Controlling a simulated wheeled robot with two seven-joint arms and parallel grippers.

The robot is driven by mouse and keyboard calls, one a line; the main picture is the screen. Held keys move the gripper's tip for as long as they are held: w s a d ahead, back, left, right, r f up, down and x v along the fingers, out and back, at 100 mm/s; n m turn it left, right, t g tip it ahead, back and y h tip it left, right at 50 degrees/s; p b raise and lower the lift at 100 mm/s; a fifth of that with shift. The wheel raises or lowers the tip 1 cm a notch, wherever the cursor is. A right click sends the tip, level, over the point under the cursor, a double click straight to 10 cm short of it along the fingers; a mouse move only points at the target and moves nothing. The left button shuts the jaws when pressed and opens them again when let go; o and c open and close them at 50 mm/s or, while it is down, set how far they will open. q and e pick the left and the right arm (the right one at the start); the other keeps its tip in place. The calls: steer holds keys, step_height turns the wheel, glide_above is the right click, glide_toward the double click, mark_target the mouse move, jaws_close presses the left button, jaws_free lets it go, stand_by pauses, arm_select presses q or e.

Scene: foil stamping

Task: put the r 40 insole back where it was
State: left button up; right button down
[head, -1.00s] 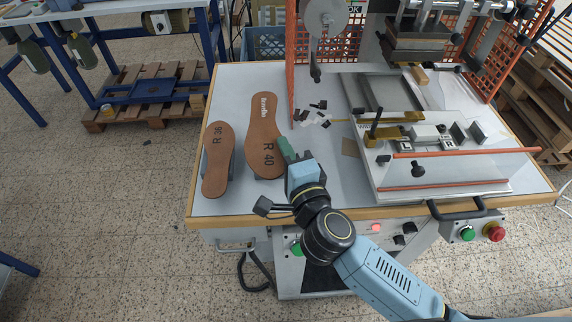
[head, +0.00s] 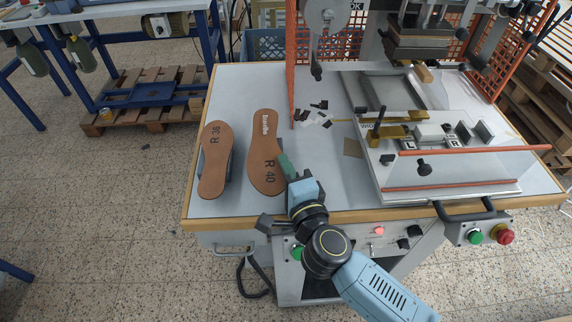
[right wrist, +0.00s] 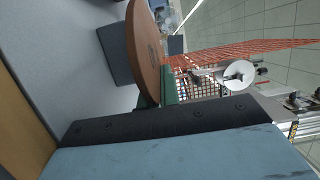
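The R 40 insole (head: 264,146) is a brown sole with a light word near its toe, at the left part of the bench. My right gripper (head: 284,165) has its green fingertips at the right edge of this insole and is shut on it. In the right wrist view the insole (right wrist: 146,45) meets the green finger (right wrist: 169,86); the other finger is hidden. A grey block (right wrist: 116,52) shows close beneath or beside the insole; whether they touch I cannot tell. My left gripper is not in view.
The R 36 insole (head: 214,165) lies on a grey support just left. Small dark and white scraps (head: 315,117) lie to the right. The stamping machine's plate (head: 450,192) and orange guard (head: 338,38) stand farther right. The bench's front edge (head: 230,223) is close.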

steer(key=c, duration=1.6)
jaws_free()
steer(key=shift+f, duration=0.15)
steer(key=v, duration=0.4)
steer(key=r+v, duration=0.1)
steer(key=v, duration=0.7)
steer(key=shift+r, duration=0.2)
